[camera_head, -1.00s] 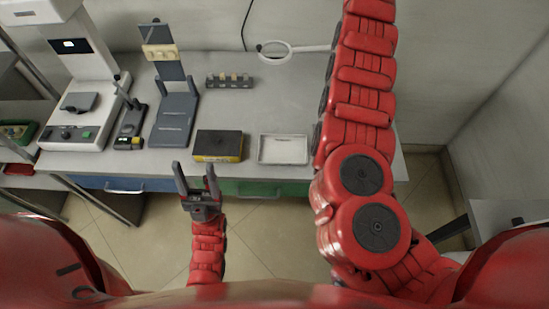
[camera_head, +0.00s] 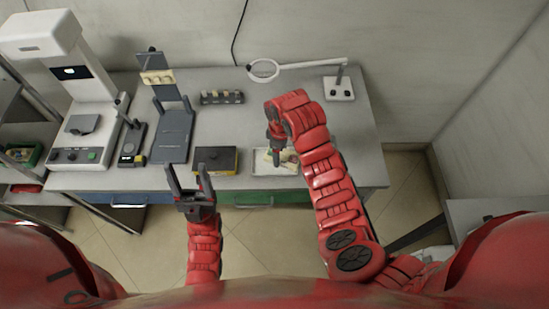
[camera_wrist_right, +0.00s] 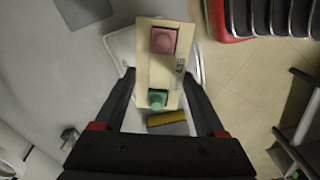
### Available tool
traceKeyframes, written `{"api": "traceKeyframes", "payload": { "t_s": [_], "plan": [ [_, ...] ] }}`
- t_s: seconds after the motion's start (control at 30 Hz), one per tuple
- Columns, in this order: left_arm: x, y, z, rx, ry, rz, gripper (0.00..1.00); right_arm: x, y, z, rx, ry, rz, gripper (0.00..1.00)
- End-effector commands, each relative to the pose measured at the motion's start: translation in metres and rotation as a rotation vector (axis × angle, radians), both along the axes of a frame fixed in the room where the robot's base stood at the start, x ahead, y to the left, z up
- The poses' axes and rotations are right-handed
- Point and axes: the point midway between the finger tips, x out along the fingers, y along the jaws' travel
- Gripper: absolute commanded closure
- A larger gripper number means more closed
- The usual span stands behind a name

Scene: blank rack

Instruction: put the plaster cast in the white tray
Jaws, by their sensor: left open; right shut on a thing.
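The white tray (camera_head: 258,167) lies near the front edge of the grey bench, and its pale rim shows behind the block in the right wrist view (camera_wrist_right: 122,47). My right gripper (camera_head: 275,158) is shut on a cream block (camera_wrist_right: 153,73) with a pink square and a green part, above the tray. I cannot tell whether the block touches the tray, or surely whether it is the plaster cast. The block's middle sits between the fingers in the right wrist view. My left gripper (camera_head: 186,168) is open and empty, in front of the bench edge.
A black-topped yellow box (camera_head: 216,160) stands just left of the tray. A grey stand (camera_head: 172,135), a white instrument (camera_head: 88,100) and a small rack (camera_head: 222,97) stand farther left and back. A magnifier lamp (camera_head: 265,70) reaches over the back. Bench behind the tray is mostly clear.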

Motion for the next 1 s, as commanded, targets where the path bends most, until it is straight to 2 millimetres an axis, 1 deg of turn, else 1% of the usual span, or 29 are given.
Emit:
{"api": "traceKeyframes", "payload": {
  "t_s": [0.03, 0.07, 0.1, 0.2, 0.3, 0.4, 0.5, 0.57, 0.67, 0.8, 0.87, 0.9, 0.97, 1.0],
  "plan": [
    [0.0, 0.0, 0.01, 0.0, 0.0, 0.0, 0.37, -0.019, 0.005, -0.004, -0.004, 0.004, 0.06, 0.95],
    [0.0, 0.0, 0.012, 0.0, 0.0, 0.0, 0.37, -0.029, 0.009, -0.007, -0.002, 0.002, 0.095, 0.95],
    [0.0, 0.0, 0.016, 0.0, 0.0, 0.0, 0.37, -0.044, 0.013, -0.013, -0.003, 0.005, 0.138, 0.95],
    [0.0, 0.0, 0.022, 0.0, 0.0, 0.0, 0.37, -0.075, 0.022, -0.022, -0.001, 0.005, 0.236, 0.95],
    [0.0, 0.0, 0.027, 0.0, 0.0, 0.0, 0.37, -0.1, 0.027, -0.028, -0.001, 0.004, 0.306, 0.95],
    [0.0, 0.0, 0.029, 0.0, 0.0, 0.0, 0.37, -0.117, 0.032, -0.031, 0.0, 0.0, 0.354, 0.95],
    [0.0, 0.0, 0.029, 0.0, 0.0, 0.0, 0.37, -0.124, 0.033, -0.034, 0.0, 0.0, 0.378, 0.95],
    [0.0, 0.0, 0.027, 0.0, 0.0, 0.0, 0.37, -0.122, 0.034, -0.035, 0.001, 0.0, 0.382, 0.95],
    [0.0, 0.0, 0.02, 0.0, 0.0, 0.0, 0.37, -0.105, 0.035, -0.038, 0.004, -0.004, 0.381, 0.95],
    [0.0, 0.0, 0.004, 0.0, 0.0, 0.0, 0.37, -0.072, 0.033, -0.043, 0.004, -0.005, 0.379, 0.95],
    [0.0, 0.0, -0.005, 0.0, 0.0, 0.0, 0.37, -0.058, 0.032, -0.047, 0.004, -0.002, 0.377, 0.95],
    [0.0, 0.0, -0.011, 0.0, 0.0, 0.0, 0.37, -0.047, 0.033, -0.047, 0.005, -0.004, 0.379, 0.95],
    [0.0, 0.0, -0.022, 0.0, 0.0, 0.0, 0.37, -0.034, 0.031, -0.051, 0.003, -0.002, 0.378, 0.95],
    [0.0, 0.0, -0.028, 0.0, 0.0, 0.0, 0.37, -0.024, 0.031, -0.051, 0.004, -0.004, 0.378, 0.95]
  ]
}}
